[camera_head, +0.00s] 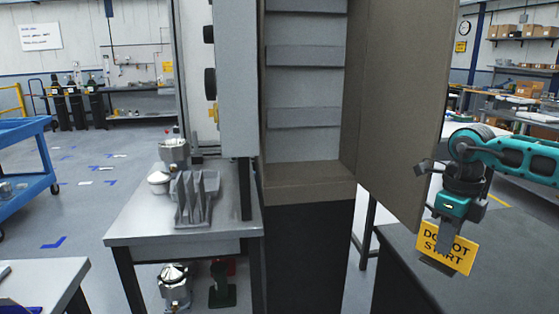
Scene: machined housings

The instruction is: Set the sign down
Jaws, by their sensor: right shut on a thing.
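A yellow sign (459,257) with the black words "DO NOT START" hangs from my right gripper (446,241), at the right of the head view. The gripper points down and is shut on the sign's upper part, covering some of the lettering. The sign is tilted and is over the dark worktop (400,270). I cannot tell whether its lower edge touches that surface. My left gripper is not in view.
An open cabinet (310,183) with an open door (405,110) stands left of my right arm. A steel table (130,222) at left bears machined housings (174,152) and a grey rack (196,205). The dark worktop looks mostly bare.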

